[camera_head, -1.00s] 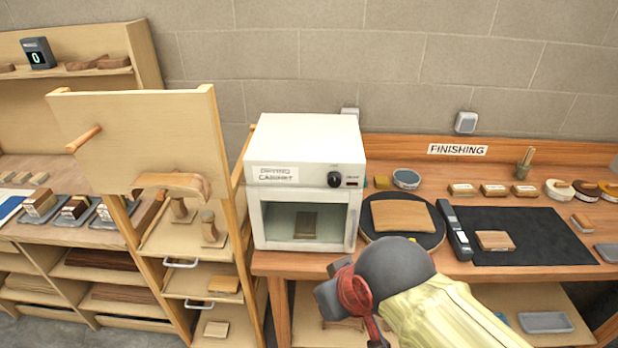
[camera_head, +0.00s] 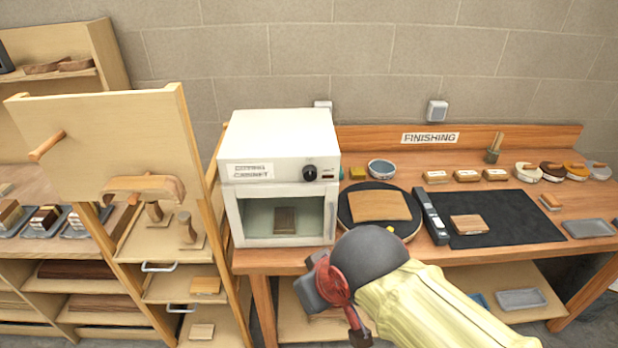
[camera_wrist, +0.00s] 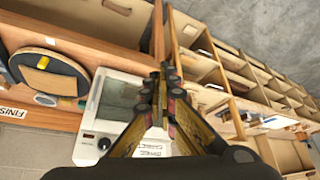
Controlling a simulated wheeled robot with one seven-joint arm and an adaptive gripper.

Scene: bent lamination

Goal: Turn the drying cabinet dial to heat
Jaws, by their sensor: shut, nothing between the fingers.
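The drying cabinet (camera_head: 280,130) is a white box with a glass door on the left end of the finishing bench. Its black dial (camera_head: 310,173) is at the upper right of the front, beside a small dark display. The dial also shows in the wrist view (camera_wrist: 104,143), left of my fingers; its setting is too small to read. A dark block shows behind the glass. My gripper (camera_wrist: 163,72) is shut and empty, in front of the cabinet and apart from the dial.
A round black turntable (camera_head: 348,205) with a wooden board stands right of the cabinet. A dark mat (camera_head: 520,215) and several small tins lie farther right. A wooden rack (camera_head: 190,110) stands close at the cabinet's left. The space before the cabinet front is mostly clear.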

